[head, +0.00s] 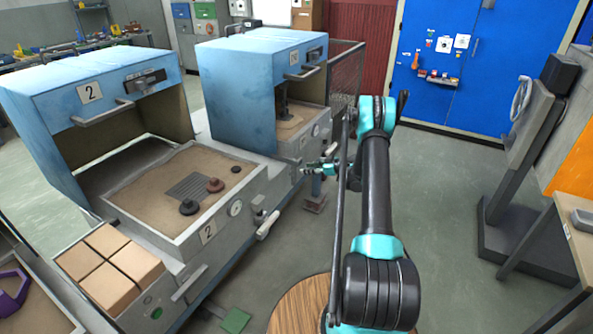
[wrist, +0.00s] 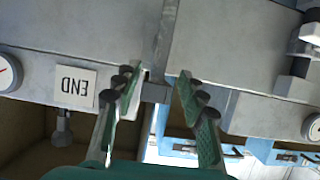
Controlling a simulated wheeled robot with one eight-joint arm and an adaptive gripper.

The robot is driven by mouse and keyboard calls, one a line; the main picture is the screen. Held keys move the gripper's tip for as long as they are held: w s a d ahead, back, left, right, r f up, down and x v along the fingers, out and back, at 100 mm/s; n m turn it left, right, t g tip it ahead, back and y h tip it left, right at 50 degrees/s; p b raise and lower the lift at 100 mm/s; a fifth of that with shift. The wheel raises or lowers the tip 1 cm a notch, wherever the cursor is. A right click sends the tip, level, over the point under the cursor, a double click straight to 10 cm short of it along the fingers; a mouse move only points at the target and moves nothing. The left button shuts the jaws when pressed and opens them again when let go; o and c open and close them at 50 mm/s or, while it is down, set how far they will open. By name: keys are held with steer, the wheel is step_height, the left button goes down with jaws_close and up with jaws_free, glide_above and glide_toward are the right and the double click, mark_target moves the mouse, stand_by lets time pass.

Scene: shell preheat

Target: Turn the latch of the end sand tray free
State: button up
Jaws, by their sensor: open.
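The end sand tray (head: 303,123) sits under the farther blue hood, with a round gauge on its grey front. In the wrist view, which looks upside down, its END plate (wrist: 75,85) is left of my gripper and a gauge (wrist: 8,72) is at the left edge. My gripper (wrist: 160,78) is open, its two fingers apart and empty, with a grey seam and small block between them. In the head view my gripper (head: 312,170) is in front of the tray's lower front. I cannot make out the end tray's latch clearly in either view.
The nearer tray marked 2 (head: 208,232) has a gauge and a white-handled latch (head: 268,225); its sand holds dark knobs. Brown blocks (head: 108,265) lie at the lower left. A grey post stand (head: 520,150) is at right. The floor between is mostly clear.

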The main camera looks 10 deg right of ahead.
mark_target(296, 169)
steer(key=x, duration=0.7)
steer(key=shift+a+f, duration=0.1)
steer(key=shift+a, duration=0.05)
steer(key=shift+c, duration=0.2)
jaws_close()
